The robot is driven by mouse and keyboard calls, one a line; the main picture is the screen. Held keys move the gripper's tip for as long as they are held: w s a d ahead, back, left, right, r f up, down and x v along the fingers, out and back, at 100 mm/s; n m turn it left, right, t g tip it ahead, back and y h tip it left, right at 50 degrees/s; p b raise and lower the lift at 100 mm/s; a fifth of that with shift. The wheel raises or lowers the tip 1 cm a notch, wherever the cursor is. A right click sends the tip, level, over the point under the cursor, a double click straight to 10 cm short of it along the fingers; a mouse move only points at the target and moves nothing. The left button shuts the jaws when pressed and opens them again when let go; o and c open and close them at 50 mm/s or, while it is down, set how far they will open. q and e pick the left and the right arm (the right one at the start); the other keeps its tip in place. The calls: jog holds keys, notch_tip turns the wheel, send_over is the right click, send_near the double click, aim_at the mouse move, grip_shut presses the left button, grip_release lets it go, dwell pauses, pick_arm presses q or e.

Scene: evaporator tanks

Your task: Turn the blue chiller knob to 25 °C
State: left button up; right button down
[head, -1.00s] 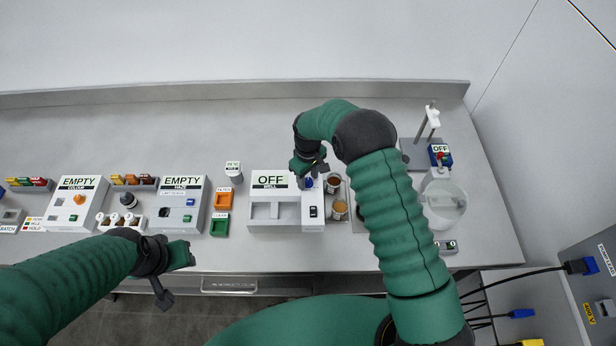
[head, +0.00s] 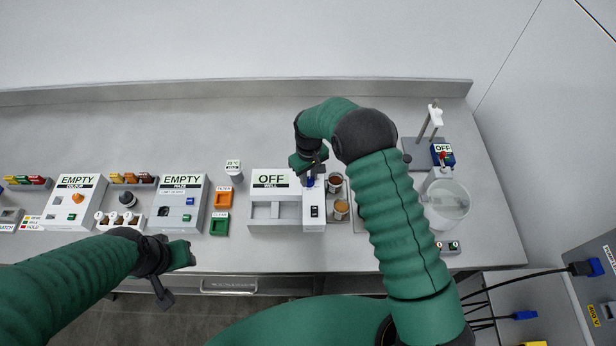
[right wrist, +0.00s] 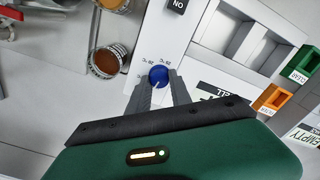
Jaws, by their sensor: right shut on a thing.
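The blue chiller knob (right wrist: 158,75) sits on the white panel at the right side of the unit marked OFF and WELL (head: 272,208). Small temperature marks stand around the knob; their numbers are too small to read surely. My right gripper (right wrist: 158,87) is shut on the knob, one dark finger on each side of it. In the head view the right gripper (head: 309,172) reaches down over the knob (head: 310,181) and partly hides it. My left gripper (head: 172,270) hangs at the bench's front edge, away from the knob; its jaw opening is unclear.
Two round brown-filled jars (head: 341,208) stand close to the right of the knob. A black switch (head: 314,211) is just in front of it. A white bucket (head: 447,204) and a stand are further right. The bench behind is clear.

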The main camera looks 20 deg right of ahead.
jog(key=m+b, duration=0.1)
jog(key=m, duration=0.2)
jog(key=shift+d+m, duration=0.1)
jog(key=shift+m, duration=0.2)
jog(key=m+b, duration=0.1)
jog(key=m, duration=0.3)
jog(key=shift+m, duration=0.3)
jog(key=m, duration=0.3)
jog(key=shift+m+b, duration=0.3)
jog(key=m, duration=0.4)
jog(key=shift+m, duration=0.3)
jog(key=m, duration=0.4)
jog(key=shift+r, duration=0.1)
jog(key=m+p, duration=0.1)
jog(key=m, duration=0.8)
jog(key=shift+r+m+p, duration=0.15)
jog(key=shift+m+p, duration=0.15)
jog(key=shift+w+m, duration=0.1)
jog(key=shift+m, duration=1.9)
